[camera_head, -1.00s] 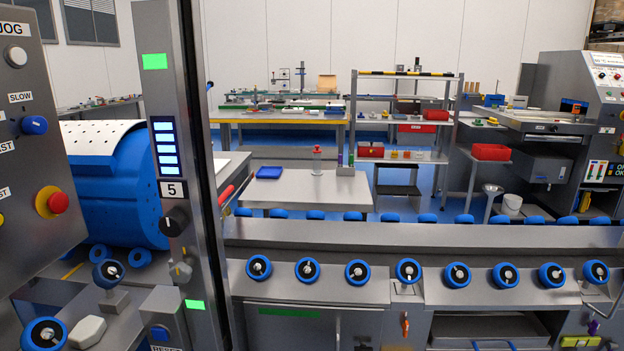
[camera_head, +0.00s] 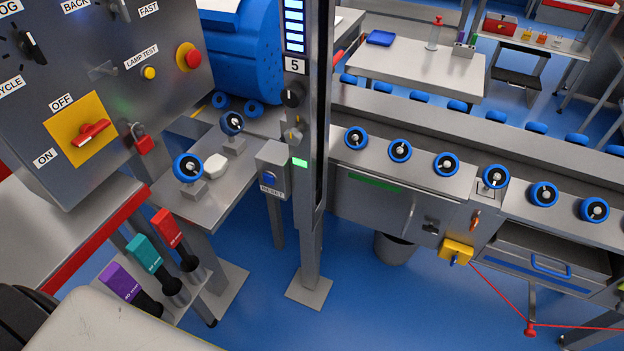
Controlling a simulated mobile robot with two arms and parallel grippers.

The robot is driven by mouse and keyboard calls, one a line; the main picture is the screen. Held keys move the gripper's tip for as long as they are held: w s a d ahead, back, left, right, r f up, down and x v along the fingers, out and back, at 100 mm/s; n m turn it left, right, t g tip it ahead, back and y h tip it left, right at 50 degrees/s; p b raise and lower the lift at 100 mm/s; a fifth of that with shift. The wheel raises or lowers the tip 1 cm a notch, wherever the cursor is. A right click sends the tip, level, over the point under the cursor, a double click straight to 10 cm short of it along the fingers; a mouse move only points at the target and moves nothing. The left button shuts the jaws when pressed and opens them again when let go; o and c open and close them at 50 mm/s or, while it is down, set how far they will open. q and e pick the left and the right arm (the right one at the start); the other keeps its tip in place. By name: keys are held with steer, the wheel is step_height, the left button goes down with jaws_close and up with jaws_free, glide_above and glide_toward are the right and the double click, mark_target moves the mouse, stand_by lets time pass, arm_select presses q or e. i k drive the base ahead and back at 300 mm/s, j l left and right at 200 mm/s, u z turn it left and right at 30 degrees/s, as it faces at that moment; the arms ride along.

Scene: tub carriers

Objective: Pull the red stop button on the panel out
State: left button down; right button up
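The red stop button (camera_head: 189,57) is a round red mushroom head on a yellow base. It sits at the right edge of the grey control panel (camera_head: 110,105), upper left in the head view. I cannot tell from this angle whether it is pressed in or out. Neither of my grippers is in view, and nothing touches the button.
The panel also carries a red rotary switch (camera_head: 91,132) on a yellow plate, a yellow lamp-test button (camera_head: 148,73) and a red padlock (camera_head: 141,139). Coloured handles stand below it. A grey post (camera_head: 310,150) rises to its right. Blue floor lies open in front.

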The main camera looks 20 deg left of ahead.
mark_target(192, 58)
steer(key=u, duration=1.65)
